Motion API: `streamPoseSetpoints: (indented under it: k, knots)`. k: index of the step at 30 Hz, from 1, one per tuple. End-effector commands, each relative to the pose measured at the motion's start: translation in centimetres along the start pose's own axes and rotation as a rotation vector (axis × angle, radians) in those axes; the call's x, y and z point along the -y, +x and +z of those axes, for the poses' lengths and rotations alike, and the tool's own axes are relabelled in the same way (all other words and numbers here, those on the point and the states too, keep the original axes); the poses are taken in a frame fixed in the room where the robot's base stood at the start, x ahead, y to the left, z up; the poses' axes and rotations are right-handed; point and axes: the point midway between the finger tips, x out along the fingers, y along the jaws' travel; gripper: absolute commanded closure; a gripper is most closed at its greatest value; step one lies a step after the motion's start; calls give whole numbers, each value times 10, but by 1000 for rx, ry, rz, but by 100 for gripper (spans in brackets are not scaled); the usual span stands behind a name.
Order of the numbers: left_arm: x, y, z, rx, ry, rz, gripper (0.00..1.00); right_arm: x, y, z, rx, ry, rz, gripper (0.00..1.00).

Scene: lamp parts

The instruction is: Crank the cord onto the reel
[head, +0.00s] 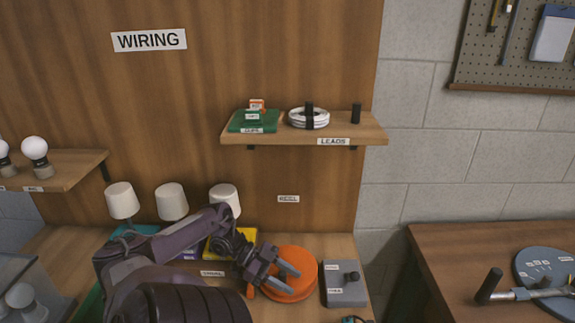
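A round orange disc (308,270), which looks like the reel, lies on the bench under the wooden panel. My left gripper (293,281) reaches over it from the left. Its two grey fingers are apart, with orange showing between them, and I see nothing held. I cannot tell whether the fingers touch the disc. The gripper covers part of the disc, and no crank handle or cord can be made out on it. My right gripper is not in view.
A grey box (338,297) with a black knob stands just right of the disc. White lamp shades (171,201) stand behind my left arm. A shelf (300,141) above holds a white cable coil (309,119). A separate table (440,260) at right carries a blue-grey disc (535,262) and a black-handled metal bar (515,294).

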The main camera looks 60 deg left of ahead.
Motion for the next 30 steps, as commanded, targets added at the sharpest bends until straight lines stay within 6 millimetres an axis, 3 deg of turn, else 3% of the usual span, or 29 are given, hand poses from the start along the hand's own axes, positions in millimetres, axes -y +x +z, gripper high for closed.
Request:
streamPoseSetpoints:
  k: [10,21,30]
  knots:
    - [1,-4,-1,-2,2,-2,57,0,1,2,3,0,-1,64]
    - [0,-62,1,4,-1,1,57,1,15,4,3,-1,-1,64]
    - [1,-78,-1,-1,2,-1,57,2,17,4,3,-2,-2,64]
